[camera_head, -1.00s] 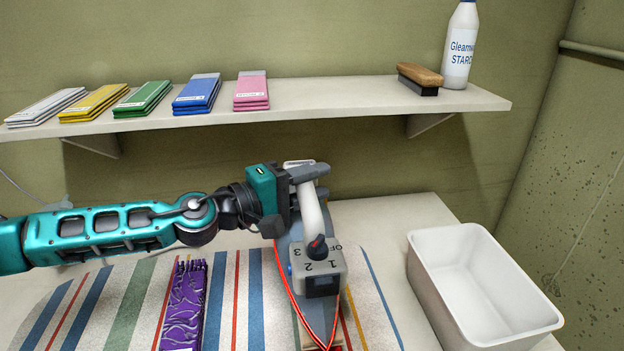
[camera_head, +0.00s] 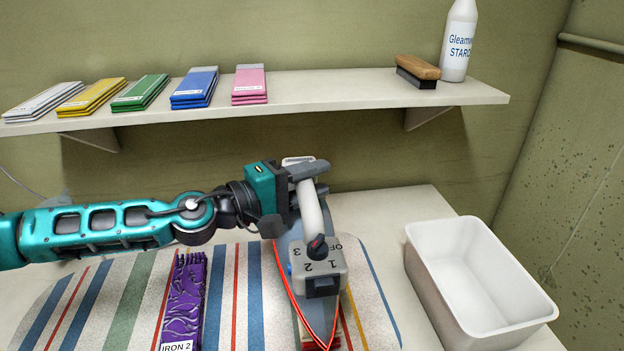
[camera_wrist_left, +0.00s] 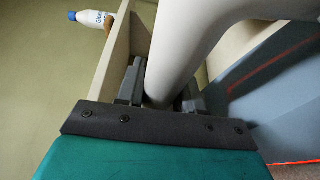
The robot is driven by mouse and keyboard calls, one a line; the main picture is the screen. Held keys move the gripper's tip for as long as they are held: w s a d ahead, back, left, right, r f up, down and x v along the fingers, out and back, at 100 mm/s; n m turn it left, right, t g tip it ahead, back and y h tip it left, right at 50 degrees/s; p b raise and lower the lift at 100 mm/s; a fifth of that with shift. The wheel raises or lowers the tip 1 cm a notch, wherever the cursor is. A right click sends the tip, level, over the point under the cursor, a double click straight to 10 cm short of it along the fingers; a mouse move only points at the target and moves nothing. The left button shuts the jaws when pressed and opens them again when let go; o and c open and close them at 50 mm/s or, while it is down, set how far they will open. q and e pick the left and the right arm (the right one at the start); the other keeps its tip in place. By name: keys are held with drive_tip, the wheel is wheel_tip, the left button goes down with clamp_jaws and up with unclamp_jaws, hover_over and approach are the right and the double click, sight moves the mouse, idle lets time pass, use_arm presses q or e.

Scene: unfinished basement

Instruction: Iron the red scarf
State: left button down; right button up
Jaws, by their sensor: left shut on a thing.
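My left gripper (camera_head: 310,178) is shut around the pale handle of the iron (camera_head: 318,262). The iron is grey-blue, with a red line along its edge and a dial marked OFF, 1, 2, 3. It is over the right part of the striped ironing board (camera_head: 129,300). The handle between my fingers also shows in the left wrist view (camera_wrist_left: 164,88). A narrow strip of dark red cloth, likely the red scarf (camera_head: 310,344), shows under the iron at the bottom edge; most of it is hidden. I cannot tell if the iron touches it. My right gripper is out of view.
A wrinkled purple folded cloth (camera_head: 183,305) labelled IRON 2 lies left of the iron. An empty white bin (camera_head: 425,268) stands to the right. A wall shelf (camera_head: 330,92) above holds coloured folded stacks, a brush (camera_head: 418,70) and a starch bottle (camera_head: 458,45).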

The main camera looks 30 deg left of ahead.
sight(311, 159)
use_arm(q)
drive_tip(key=shift+w+a, duration=0.5)
drive_tip(key=shift+w, duration=0.15)
idle(0.6)
drive_tip(key=shift+r, duration=0.1)
idle(0.3)
wheel_tip(311, 159, up, 3)
drive_tip(key=shift+f+p, duration=0.1)
drive_tip(key=shift+p, duration=1.15)
wheel_tip(311, 159, up, 2)
drive_tip(key=shift+p, duration=0.45)
drive_tip(key=shift+r, duration=2.2)
drive_tip(key=shift+f, duration=0.15)
drive_tip(key=shift+f, duration=2.2)
wheel_tip(311, 159, down, 3)
drive_tip(key=shift+r+b, duration=0.2)
drive_tip(key=shift+b, duration=0.75)
drive_tip(key=shift+f+b, duration=0.55)
drive_tip(key=shift+b, duration=0.1)
